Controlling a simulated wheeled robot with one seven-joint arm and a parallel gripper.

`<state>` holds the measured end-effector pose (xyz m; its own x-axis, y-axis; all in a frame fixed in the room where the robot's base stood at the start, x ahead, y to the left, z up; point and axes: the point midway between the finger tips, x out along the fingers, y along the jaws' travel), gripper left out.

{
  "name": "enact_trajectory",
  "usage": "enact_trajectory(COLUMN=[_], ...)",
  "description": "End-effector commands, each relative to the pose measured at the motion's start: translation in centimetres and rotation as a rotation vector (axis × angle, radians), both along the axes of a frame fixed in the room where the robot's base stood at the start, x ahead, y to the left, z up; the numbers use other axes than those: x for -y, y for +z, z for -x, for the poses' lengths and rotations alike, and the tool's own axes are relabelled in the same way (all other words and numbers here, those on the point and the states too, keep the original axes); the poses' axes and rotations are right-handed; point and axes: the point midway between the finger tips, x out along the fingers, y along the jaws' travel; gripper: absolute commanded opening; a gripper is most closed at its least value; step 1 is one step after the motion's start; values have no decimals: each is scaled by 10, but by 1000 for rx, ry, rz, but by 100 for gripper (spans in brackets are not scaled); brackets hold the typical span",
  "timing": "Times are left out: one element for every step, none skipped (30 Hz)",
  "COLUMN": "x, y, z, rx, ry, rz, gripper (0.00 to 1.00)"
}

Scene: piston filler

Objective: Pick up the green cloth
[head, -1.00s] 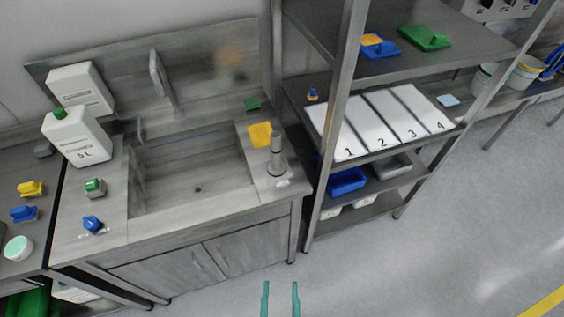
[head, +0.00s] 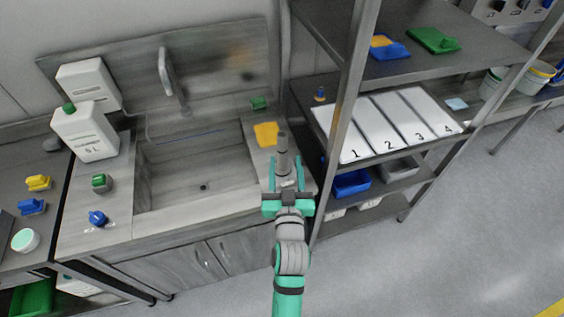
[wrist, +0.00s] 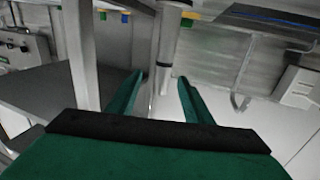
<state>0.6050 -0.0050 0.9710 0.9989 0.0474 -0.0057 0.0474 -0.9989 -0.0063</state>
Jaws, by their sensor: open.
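No green thing in view is plainly a cloth. A small green item (head: 259,103) sits at the back right of the sink counter, against the backsplash. Another flat green item (head: 434,40) lies on the upper shelf at the right. A flat yellow cloth-like piece (head: 266,134) lies on the counter right of the sink basin. My gripper (head: 286,170) is open and empty in front of the counter's right end, in line with a grey upright cylinder. In the wrist view its two fingers (wrist: 163,88) stand apart, with a grey post seen between them.
The grey cylinder (head: 283,148) and the rack's front post (head: 352,90) stand close to my gripper. White numbered panels (head: 380,130) lie on the rack's middle shelf. The floor at right is clear.

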Motion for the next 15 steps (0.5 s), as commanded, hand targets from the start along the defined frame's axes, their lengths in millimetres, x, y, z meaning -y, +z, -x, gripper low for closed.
enact_trajectory(x=[0, 0, 0, 0, 0, 0, -1, -1, -1, -1, -2, -2, -2, -2, -3], y=[5, 6, 8, 8, 9, 9, 9, 9, 9, 9, 9, 9, 9, 8, 8], z=[-5, -7, -10, -13, -16, -21, -26, -30, -36, -40, -44, -49, -53, -56, -59], rx=[4, 5, 6, 7, 7, 7, 7, 7, 7, 7, 7, 7, 7, 6, 6], ry=[3, 4, 5, 6, 6, 6, 6, 6, 6, 5, 5, 5, 5, 5, 5], rz=[3, 4, 5, 6, 6, 7, 7, 8, 8, 8, 7, 6, 7, 7, 8], gripper=[46, 46, 46, 46, 46, 46, 46, 46, 46, 46, 46, 46, 46, 46, 46])
